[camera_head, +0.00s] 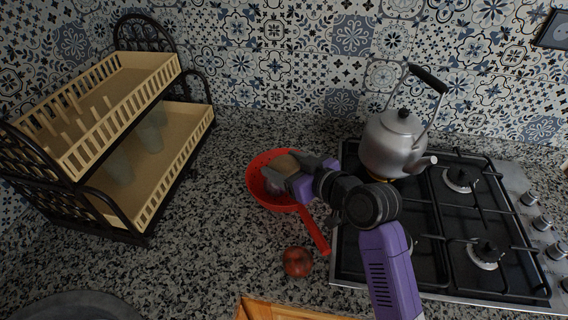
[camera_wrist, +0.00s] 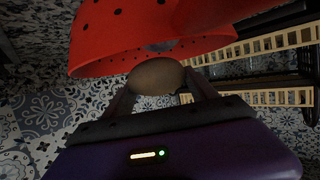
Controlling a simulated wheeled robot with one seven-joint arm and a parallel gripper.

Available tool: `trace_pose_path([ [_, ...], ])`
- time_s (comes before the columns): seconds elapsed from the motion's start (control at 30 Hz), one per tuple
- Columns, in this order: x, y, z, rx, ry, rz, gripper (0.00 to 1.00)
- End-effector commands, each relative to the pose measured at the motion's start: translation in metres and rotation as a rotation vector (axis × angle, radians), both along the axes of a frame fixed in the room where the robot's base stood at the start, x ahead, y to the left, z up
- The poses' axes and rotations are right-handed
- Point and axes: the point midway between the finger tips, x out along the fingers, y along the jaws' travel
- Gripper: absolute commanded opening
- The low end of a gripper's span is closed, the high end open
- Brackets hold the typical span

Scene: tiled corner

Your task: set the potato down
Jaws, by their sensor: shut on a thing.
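A brown potato (camera_head: 288,164) is held at the tip of my gripper (camera_head: 277,179), over the red colander (camera_head: 256,193) on the granite counter. In the wrist view the potato (camera_wrist: 156,77) sits between the two fingers of my gripper (camera_wrist: 160,88), which are shut on it. The perforated wall of the colander (camera_wrist: 110,35) shows close to the potato there. Whether the potato touches the colander I cannot tell. My gripper and wrist hide part of the colander's inside.
A red apple (camera_head: 297,262) lies on the counter near the colander's handle. A silver kettle (camera_head: 393,147) stands on the gas hob (camera_head: 440,225) at right. A two-tier dish rack (camera_head: 150,190) stands at left. Counter between rack and colander is clear.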

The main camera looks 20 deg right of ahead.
Motion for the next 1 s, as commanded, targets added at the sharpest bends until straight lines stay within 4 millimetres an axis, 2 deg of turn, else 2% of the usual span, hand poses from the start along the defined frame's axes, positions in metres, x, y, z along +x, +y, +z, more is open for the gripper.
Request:
trace_pose_path([
  [0.2,0.0,0.0,-0.007,0.0,-0.001,0.0,0.2],
  [0.23,0.0,0.0,-0.007,0.0,0.0,0.0,0.69],
  [0.33,0.0,0.0,-0.006,0.0,0.0,0.0,0.88],
  [0.67,0.0,0.0,-0.005,0.0,0.0,0.0,0.89],
  [0.83,0.0,0.0,0.011,0.0,-0.002,0.0,0.89],
  [0.9,-0.012,-0.004,0.008,0.0,0.0,-0.002,0.89],
  [1.0,-0.031,-0.01,0.015,-0.001,-0.001,-0.003,0.89],
])
